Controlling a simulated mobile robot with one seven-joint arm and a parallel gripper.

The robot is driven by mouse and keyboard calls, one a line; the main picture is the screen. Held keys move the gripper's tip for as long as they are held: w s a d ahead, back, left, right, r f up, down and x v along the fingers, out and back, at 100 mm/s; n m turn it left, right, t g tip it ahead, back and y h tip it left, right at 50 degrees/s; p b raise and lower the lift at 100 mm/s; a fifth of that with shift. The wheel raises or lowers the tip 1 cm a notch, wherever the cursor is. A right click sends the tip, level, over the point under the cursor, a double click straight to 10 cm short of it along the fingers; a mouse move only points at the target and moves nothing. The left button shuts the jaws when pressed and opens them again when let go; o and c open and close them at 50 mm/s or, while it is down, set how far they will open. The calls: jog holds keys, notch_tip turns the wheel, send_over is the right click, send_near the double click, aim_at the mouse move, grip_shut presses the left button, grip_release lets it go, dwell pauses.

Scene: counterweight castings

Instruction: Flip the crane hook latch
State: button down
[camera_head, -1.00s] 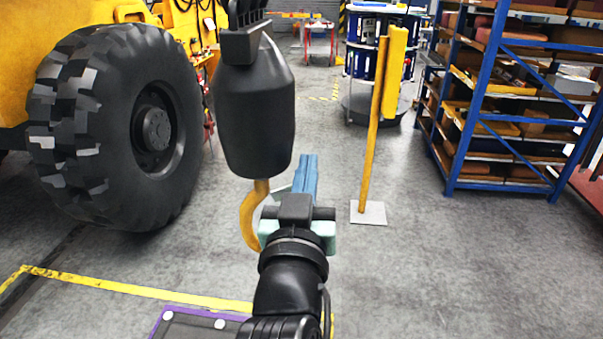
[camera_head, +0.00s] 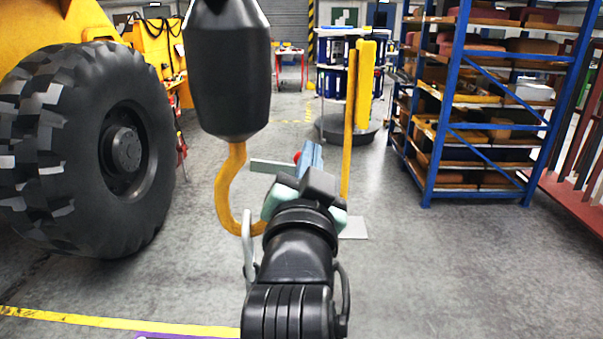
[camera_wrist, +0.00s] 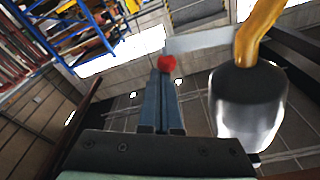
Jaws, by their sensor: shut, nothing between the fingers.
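The yellow crane hook (camera_head: 229,195) hangs below a black hook block (camera_head: 228,75), left of my gripper in the head view. A flat grey latch bar (camera_head: 270,167) reaches right from the hook's shank and ends in a red tip (camera_head: 297,157). My gripper (camera_head: 311,150) is shut and empty, with its blue fingers beside that tip. In the wrist view the fingertips (camera_wrist: 160,82) lie just below the red tip (camera_wrist: 166,63); contact cannot be told. The latch bar (camera_wrist: 203,41) runs to the hook (camera_wrist: 258,28) there. My wrist hides the hook's point.
A yellow post (camera_head: 349,125) on a pale base plate stands behind my gripper. A big black tyre (camera_head: 85,150) of a yellow vehicle is at left. A blue shelf rack (camera_head: 470,100) is at right. The floor (camera_head: 440,270) at front right is clear.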

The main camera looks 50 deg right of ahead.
notch_tip(320, 180, down, 8)
jog(key=w+a+m+g+b, duration=0.1)
jog(key=m+b, duration=0.9)
jog(key=b, duration=0.3)
jog(key=shift+r+g, duration=0.2)
jog(key=shift+g, duration=0.1)
jog(key=shift+w, duration=0.1)
jog(key=shift+a+f, duration=0.1)
